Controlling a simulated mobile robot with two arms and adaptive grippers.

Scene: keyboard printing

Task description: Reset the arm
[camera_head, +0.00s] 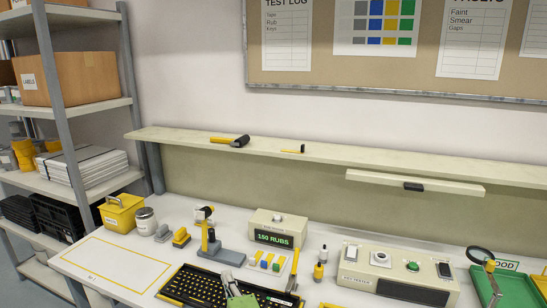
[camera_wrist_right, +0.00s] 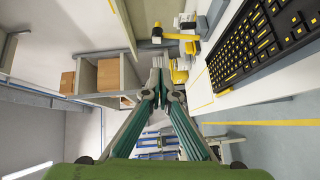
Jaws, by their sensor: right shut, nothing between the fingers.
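My right gripper (camera_head: 228,277) shows at the bottom edge of the head view, in front of the black keyboard (camera_head: 194,287). Its fingers meet at the tips in the right wrist view (camera_wrist_right: 160,70), shut with nothing between them. It covers part of the keyboard in the head view. The keyboard also shows at the upper right of the right wrist view (camera_wrist_right: 265,40), beside the fingers and apart from them. My left gripper is not in view.
A yellow bin (camera_head: 121,214) and a jar (camera_head: 146,222) stand at the left. The yellow-outlined area (camera_head: 110,264) is clear. A shelf rack (camera_head: 62,120) stands left.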

